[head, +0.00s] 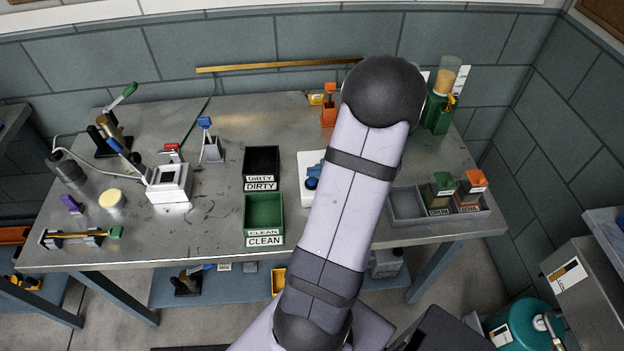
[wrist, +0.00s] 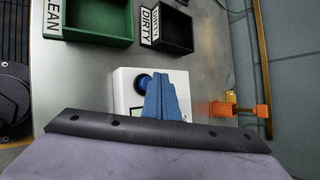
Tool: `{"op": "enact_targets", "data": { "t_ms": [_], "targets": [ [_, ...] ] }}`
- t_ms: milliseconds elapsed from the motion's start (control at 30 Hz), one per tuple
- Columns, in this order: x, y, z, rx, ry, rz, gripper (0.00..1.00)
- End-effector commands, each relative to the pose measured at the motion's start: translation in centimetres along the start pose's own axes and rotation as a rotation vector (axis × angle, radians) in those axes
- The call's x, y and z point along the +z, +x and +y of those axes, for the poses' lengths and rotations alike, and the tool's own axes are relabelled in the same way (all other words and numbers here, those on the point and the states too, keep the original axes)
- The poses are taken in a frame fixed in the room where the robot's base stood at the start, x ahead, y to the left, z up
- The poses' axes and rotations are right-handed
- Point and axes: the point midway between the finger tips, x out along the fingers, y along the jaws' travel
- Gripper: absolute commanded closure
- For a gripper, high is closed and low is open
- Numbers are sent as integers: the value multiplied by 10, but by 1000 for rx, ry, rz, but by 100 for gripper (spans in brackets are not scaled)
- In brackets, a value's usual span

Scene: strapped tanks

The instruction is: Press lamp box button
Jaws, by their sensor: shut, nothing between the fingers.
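A white box with a round blue button, seemingly the lamp box (wrist: 124,88), lies ahead of my gripper in the wrist view. Its blue button (wrist: 143,82) shows just left of the fingers, and a dark panel is partly visible below it. My gripper (wrist: 161,78) has blue fingers, which are shut and empty. They appear over the box, beside the button; I cannot tell whether they touch. In the head view, my arm hides most of the white box (head: 305,163); only its left part and some blue show.
The black DIRTY tray (head: 262,160) and green CLEAN tray (head: 264,212) stand left of the box. An orange holder (head: 328,115) stands behind it. A grey divided tray (head: 405,205) is at right. Another white device (head: 168,184) with a red top stands further left.

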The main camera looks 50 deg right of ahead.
Motion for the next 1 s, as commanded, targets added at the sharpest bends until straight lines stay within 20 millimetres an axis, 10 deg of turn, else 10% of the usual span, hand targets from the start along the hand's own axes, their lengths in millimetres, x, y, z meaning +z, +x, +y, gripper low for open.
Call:
{"op": "enact_targets", "data": {
  "t_ms": [1000],
  "targets": [
    [-4,6,4,0,0,0,100]
  ]
}}
